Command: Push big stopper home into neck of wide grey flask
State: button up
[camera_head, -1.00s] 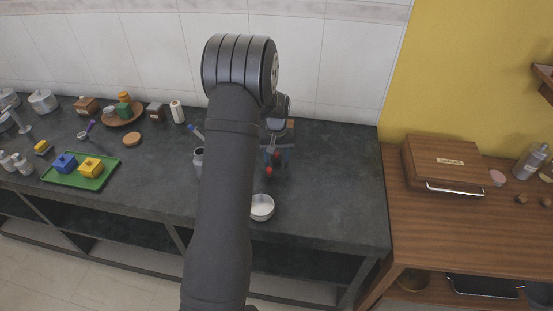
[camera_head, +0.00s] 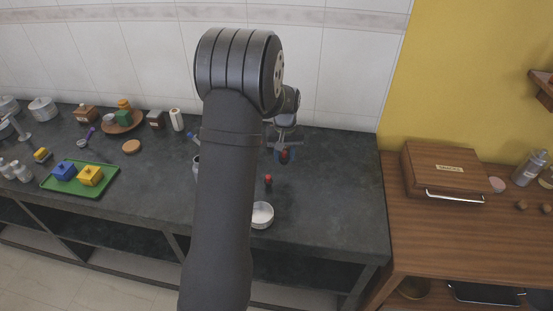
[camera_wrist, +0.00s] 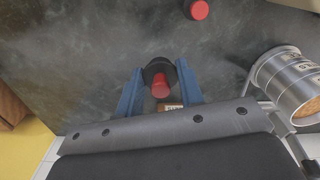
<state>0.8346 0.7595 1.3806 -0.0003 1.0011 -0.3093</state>
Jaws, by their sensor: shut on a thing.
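My gripper (camera_head: 284,150) has blue fingers and is shut on a stopper (camera_wrist: 160,80) with a dark round body and a red knob. In the head view the held stopper shows as a small red shape between the fingers, apparently above the dark counter. A second red stopper (camera_head: 268,180) stands on the counter, nearer the front; it also shows at the top of the wrist view (camera_wrist: 199,9). A grey metal flask (camera_wrist: 285,75) with pale labels is to the right in the wrist view. In the head view a grey vessel (camera_head: 196,163) is mostly hidden behind my arm.
The counter right of my gripper is clear.

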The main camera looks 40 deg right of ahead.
jog(key=s+d+r, duration=0.2)
jog(key=s+r, duration=0.3)
jog(key=s, duration=0.2)
jog(key=w+a+r+n, duration=0.3)
jog(key=w+a, duration=0.7)
jog(key=a, duration=0.3)
jog(key=w+a+r+n, duration=0.3)
jog(key=w+a, duration=0.6)
jog(key=a, duration=0.4)
jog(key=shift+d+f, duration=0.15)
jog(key=shift+f, duration=2.25)
jog(key=shift+f, duration=0.8)
jog(key=o, duration=1.3)
jog(key=shift+o, duration=0.2)
jog(key=shift+r, duration=0.1)
